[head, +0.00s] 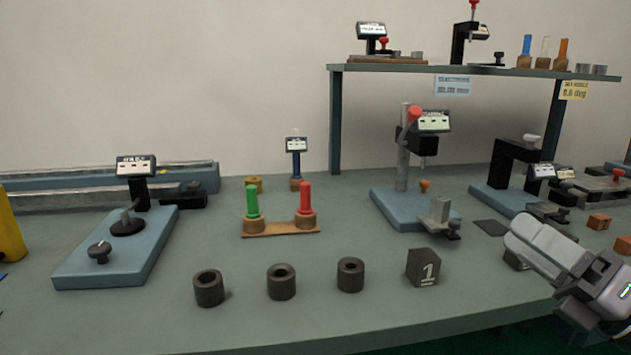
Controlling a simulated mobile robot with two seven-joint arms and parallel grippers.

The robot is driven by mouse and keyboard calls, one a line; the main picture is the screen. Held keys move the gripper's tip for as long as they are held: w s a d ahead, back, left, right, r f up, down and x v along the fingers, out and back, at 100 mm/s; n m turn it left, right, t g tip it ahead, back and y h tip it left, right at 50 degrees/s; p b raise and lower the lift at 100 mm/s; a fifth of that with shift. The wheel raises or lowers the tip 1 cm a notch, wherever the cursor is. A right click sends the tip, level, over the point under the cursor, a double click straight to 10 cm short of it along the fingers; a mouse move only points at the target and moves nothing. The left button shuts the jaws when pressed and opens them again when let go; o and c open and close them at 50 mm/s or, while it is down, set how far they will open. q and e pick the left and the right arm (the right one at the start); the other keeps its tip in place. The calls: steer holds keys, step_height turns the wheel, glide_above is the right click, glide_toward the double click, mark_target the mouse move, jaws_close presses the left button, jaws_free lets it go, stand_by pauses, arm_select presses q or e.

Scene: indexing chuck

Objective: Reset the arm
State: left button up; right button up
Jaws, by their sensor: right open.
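My right gripper (538,245) comes in at the right edge, with its pale rounded fingers pointing up and left over the right side of the bench. It is open, and I see nothing held in it. It hangs to the right of the dark block marked 1 (423,267) and is apart from it. It partly covers a dark block (515,259) behind it; whether they touch I cannot tell. My left gripper is out of view.
On the bench (330,315) stand three dark rings (281,281), a blue-based fixture (120,250), green and red plugs on a wooden stand (280,228), and a blue-based press (402,205). A raised shelf (440,68) holds more instruments. The front middle is clear.

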steer(key=s+d+f+m+g+h, duration=0.15)
steer(key=d+f+m+h, duration=0.25)
steer(key=f+m+h, duration=0.8)
steer(key=s+d+f+m+g+h, duration=0.15)
steer(key=d+f+m+h, duration=0.55)
steer(key=m, duration=1)
steer(key=s+a+f+m+g+y, duration=0.3)
steer(key=s+a+f+g+y, duration=0.3)
steer(key=s+a+f+g, duration=0.75)
steer(key=w+a+f+t+y, duration=0.25)
steer(key=a+f+t, duration=0.25)
steer(key=f+t, duration=0.55)
arm_select(q)
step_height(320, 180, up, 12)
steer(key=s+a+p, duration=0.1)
steer(key=p, duration=1.3)
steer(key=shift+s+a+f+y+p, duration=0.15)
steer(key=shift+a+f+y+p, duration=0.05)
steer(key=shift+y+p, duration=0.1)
arm_select(e)
step_height(320, 180, up, 12)
steer(key=d, duration=0.1)
steer(key=shift+d+g+h, duration=0.15)
steer(key=shift+g+h, duration=0.2)
steer(key=shift+g, duration=0.05)
